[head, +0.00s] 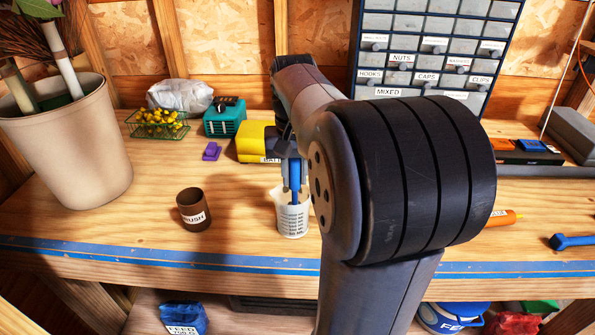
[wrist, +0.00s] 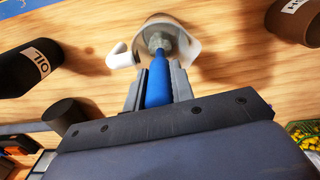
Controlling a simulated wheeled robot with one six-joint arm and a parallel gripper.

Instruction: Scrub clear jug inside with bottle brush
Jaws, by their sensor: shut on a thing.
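The clear jug (head: 292,218) stands upright on the bench, with grey measuring marks on its side. The wrist view shows its pale rim and its handle (wrist: 118,56) on the left. My gripper (head: 294,180) is above the jug and shut on the blue handle of the bottle brush (wrist: 158,84). The brush points down into the jug's mouth, and its grey bristle head (wrist: 160,42) shows inside the rim. How deep the bristles reach, and whether they touch the wall, I cannot tell.
A brown cup labelled "RUSH" (head: 193,211) stands left of the jug. A yellow box (head: 256,141) is close behind. A dark oil container (wrist: 28,68) shows in the wrist view. A beige bucket (head: 68,150) stands far left. My arm hides the bench right of the jug.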

